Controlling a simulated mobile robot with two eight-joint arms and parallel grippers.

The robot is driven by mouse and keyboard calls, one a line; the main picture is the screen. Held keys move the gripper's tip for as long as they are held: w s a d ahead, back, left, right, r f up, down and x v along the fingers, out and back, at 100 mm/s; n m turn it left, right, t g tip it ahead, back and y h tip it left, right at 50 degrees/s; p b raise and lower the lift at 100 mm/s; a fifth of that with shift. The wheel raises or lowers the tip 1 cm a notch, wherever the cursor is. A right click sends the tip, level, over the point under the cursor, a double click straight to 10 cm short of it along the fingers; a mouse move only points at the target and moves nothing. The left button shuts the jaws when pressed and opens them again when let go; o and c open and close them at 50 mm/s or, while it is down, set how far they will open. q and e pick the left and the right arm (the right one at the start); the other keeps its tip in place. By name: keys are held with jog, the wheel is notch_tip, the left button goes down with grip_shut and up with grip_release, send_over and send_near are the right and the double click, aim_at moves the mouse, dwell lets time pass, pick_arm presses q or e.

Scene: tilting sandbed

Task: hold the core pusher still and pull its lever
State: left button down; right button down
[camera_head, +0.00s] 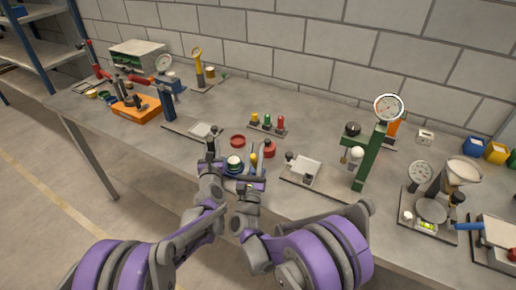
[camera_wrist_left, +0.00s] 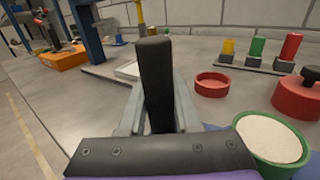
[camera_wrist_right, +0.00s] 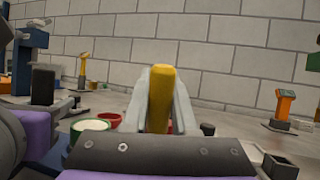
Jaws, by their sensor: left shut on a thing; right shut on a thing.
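The core pusher (camera_head: 233,173) is on the near edge of the bench, a blue body partly hidden by my arms. A green ring with a pale, sand-like top (camera_head: 235,161) sits at it, and also shows in the left wrist view (camera_wrist_left: 270,138). My left gripper (camera_head: 211,157) is shut on an upright black handle (camera_wrist_left: 155,80) left of the ring. My right gripper (camera_head: 252,172) is shut on the yellow lever (camera_wrist_right: 160,95), right of the ring. The lever looks nearly upright. How handle and lever join the body is hidden.
A red dish (camera_head: 237,141) and a red pot with a dark knob (camera_head: 269,149) lie just behind. A rack of coloured cylinders (camera_head: 267,125) stands farther back. A green gauge stand (camera_head: 372,155) is to the right, an orange box (camera_head: 137,109) to the left.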

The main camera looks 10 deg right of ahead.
jog(key=shift+s+a+n+t, duration=0.45)
jog(key=shift+s+t, duration=0.2)
jog(key=shift+t, duration=0.35)
jog(key=c, duration=0.7)
grip_release()
jog(key=shift+s+f, duration=0.15)
jog(key=shift+s, duration=0.05)
jog(key=s+a, duration=0.1)
jog(key=s, duration=0.3)
jog(key=s+a, duration=0.1)
jog(key=s, duration=0.3)
jog(key=s+a, duration=0.1)
jog(key=s, duration=0.3)
jog(key=shift+s+a+f, duration=0.1)
jog(key=shift+a+f, duration=0.05)
jog(key=shift+f, duration=0.1)
jog(key=shift+c, duration=0.3)
